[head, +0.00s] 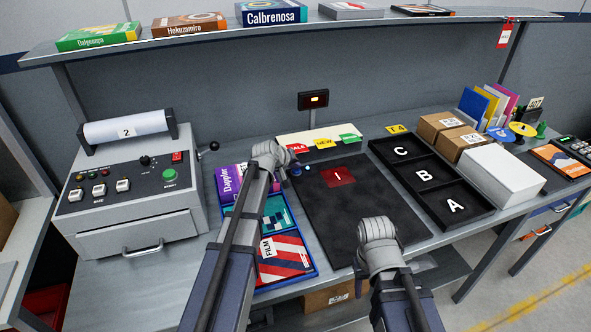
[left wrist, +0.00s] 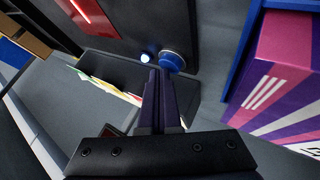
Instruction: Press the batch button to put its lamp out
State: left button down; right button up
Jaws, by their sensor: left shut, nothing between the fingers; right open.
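The batch button appears to be the round blue button (left wrist: 172,62) at the edge of the black mat; it also shows in the head view (head: 296,171). A small lamp (left wrist: 147,57) beside it glows bluish white. My left gripper (left wrist: 160,72) is shut and empty. Its fingertips are close to the button in the left wrist view, overlapping its edge; I cannot tell whether they touch. In the head view my left gripper (head: 288,160) is just behind the button. My right gripper (head: 377,228) is over the mat's front right, its fingers hidden by its wrist.
The black mat (head: 350,205) has a red square. Left of it is a blue tray (head: 313,272) with boxes, and a purple box (head: 230,182). A lettered black tray (head: 480,209) is right. A control machine (head: 130,190) stands far left.

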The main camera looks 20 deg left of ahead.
aim_at(295, 172)
pick_arm(q)
jog(key=shift+f, duration=0.1)
dwell(0.4)
jog(key=shift+f+b, duration=0.35)
jog(key=shift+b, duration=0.15)
jog(key=shift+r, duration=0.15)
jog(key=shift+r+p, duration=0.3)
jog(key=shift+p, duration=0.2)
notch_tip(295, 172, up, 6)
jog(key=p, duration=0.6)
jog(key=shift+r, duration=0.1)
